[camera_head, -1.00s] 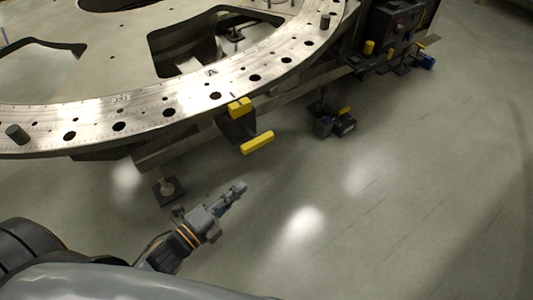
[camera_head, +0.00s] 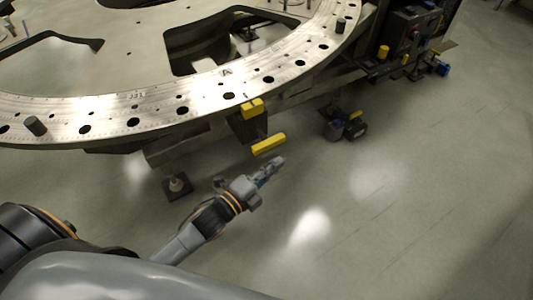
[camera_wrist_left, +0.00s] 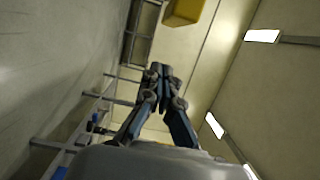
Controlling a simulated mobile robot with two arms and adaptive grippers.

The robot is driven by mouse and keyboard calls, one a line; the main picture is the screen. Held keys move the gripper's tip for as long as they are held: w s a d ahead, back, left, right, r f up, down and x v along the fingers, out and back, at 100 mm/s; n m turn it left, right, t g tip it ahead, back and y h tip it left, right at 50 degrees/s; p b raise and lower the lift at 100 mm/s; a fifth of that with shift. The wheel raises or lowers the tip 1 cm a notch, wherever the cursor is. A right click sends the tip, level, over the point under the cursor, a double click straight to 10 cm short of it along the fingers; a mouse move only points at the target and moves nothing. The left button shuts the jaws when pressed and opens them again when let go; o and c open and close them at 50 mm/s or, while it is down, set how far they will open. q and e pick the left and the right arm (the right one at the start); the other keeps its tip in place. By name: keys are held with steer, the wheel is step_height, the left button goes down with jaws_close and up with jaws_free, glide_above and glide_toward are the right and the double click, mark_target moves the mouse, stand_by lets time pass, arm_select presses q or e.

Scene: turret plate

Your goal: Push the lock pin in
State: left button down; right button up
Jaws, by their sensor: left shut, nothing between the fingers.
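The turret plate (camera_head: 125,75) is a large ring-shaped metal plate with holes along its rim. A yellow block (camera_head: 252,108) sits at the plate's edge on a dark bracket. A yellow bar-shaped handle (camera_head: 268,144) stands out from that bracket, just below the block; I take it for the lock pin's handle. My left gripper (camera_head: 277,162) is shut and empty, just below the handle and apart from it. In the left wrist view the gripper (camera_wrist_left: 160,70) shows closed fingertips, with a yellow piece (camera_wrist_left: 184,10) beyond them at the top. My right gripper is not in view.
A dark caster-like unit with a yellow lever (camera_head: 346,126) stands on the floor to the right. A dark control box (camera_head: 408,35) is at the upper right. A levelling foot (camera_head: 177,187) stands left of my gripper. The floor on the right is clear.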

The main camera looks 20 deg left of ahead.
mark_target(253, 151)
arm_select(q)
steer(key=w+a, duration=0.2)
steer(key=a, duration=0.1)
steer(key=shift+w, duration=0.2)
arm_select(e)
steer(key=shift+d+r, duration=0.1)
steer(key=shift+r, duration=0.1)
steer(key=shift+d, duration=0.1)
arm_select(q)
steer(key=shift+w+a, duration=0.6)
steer(key=shift+a, duration=0.2)
steer(key=shift+w+a, duration=0.6)
steer(key=shift+a, duration=0.2)
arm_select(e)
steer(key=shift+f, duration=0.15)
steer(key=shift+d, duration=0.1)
